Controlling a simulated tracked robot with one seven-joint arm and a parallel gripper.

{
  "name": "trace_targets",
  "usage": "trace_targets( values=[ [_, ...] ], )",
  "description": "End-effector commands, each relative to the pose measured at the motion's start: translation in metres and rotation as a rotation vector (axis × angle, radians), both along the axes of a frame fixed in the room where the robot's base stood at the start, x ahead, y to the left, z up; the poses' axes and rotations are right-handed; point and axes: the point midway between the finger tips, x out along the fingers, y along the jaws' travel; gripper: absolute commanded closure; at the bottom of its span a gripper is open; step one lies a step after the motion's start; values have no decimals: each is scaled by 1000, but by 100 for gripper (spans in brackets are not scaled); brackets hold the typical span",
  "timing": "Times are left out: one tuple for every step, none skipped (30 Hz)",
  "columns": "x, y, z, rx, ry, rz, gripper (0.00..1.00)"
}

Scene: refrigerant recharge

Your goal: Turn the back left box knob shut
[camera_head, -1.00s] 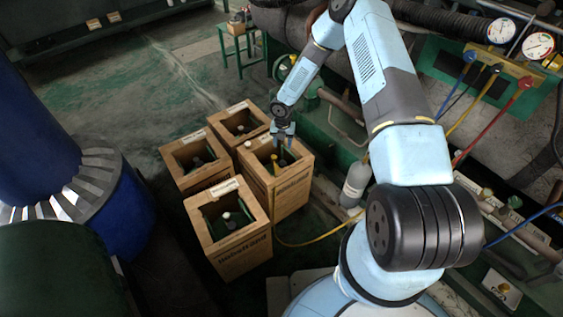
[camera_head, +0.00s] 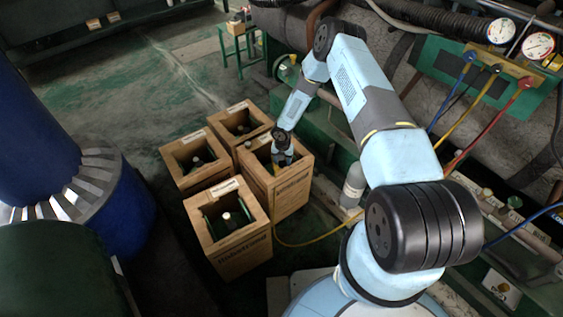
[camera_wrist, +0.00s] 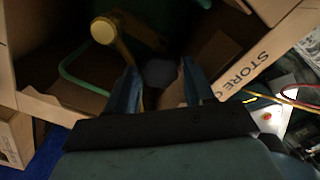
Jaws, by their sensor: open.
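Several open-topped wooden boxes stand in a cluster on the floor: a left one (camera_head: 187,182), a back one (camera_head: 214,119), a right one (camera_head: 290,192) and a front one (camera_head: 240,252). My gripper (camera_head: 282,160) points down into the mouth of the right box. In the wrist view my gripper's blue fingers (camera_wrist: 158,72) are spread apart. A blurred grey round shape, perhaps the knob (camera_wrist: 160,70), shows between the fingertips; contact cannot be told. A yellow fitting with a cream cap (camera_wrist: 104,30) and a green handle (camera_wrist: 78,62) show left of the fingers.
A yellow hose (camera_head: 310,241) runs from the right box along the floor. A grey cylinder (camera_head: 353,184) stands right of it. Gauges (camera_head: 537,45) and coloured hoses hang at the right. A blue drum (camera_head: 130,215) stands at the left. The box walls lie close around my gripper.

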Motion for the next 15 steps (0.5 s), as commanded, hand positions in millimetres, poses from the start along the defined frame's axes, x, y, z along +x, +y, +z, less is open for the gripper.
trace_targets(
  values=[
    [0, 0, 0, 0, 0, 0, 48],
    [0, 0, -1, 0, 0, 0, 48],
    [0, 0, -1, 0, 0, 0, 48],
    [0, 0, -1, 0, 0, 0, 48],
    [0, 0, 0, 0, 0, 0, 48],
    [0, 0, 0, 0, 0, 0, 48],
    [0, 0, 0, 0, 0, 0, 48],
    [0, 0, 0, 0, 0, 0, 51],
    [0, 0, 0, 0, 0, 1, 54],
    [0, 0, 0, 0, 0, 1, 57],
    [0, 0, 0, 0, 0, 1, 60],
    [0, 0, 0, 0, 0, 1, 64],
    [0, 0, 0, 0, 0, 1, 67],
    [0, 0, 0, 0, 0, 1, 70],
    [0, 0, 0, 0, 0, 1, 74]
  ],
)
